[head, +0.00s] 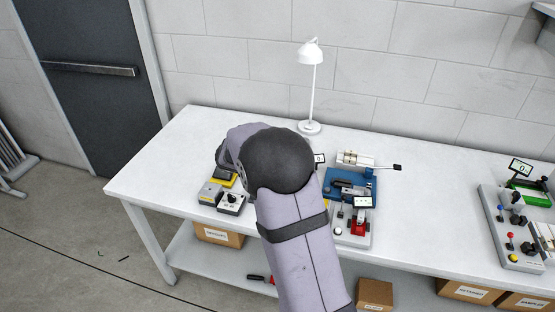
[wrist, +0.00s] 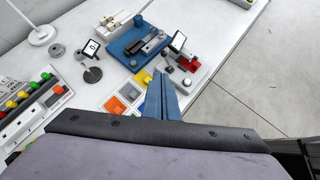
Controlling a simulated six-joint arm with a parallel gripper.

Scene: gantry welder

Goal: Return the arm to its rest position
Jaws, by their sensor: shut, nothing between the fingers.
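My gripper (wrist: 164,96) shows in the wrist view as two blue-grey fingers pressed together, with nothing between them. It is over the white table, beside several flat coloured tiles (wrist: 128,92) and short of the blue fixture. Whether the fingertips touch the table cannot be told. In the head view my arm rises over the middle of the table and hides the fingers. The arm is bent, with its dark rounded joint above the table.
The white table (head: 155,165) holds a blue fixture (head: 340,187), a white lamp (head: 310,128), a grey knob box (head: 231,203) and a lever panel (head: 490,200) at right. A row of coloured buttons (wrist: 25,105) is left of my gripper. The table's left end is clear.

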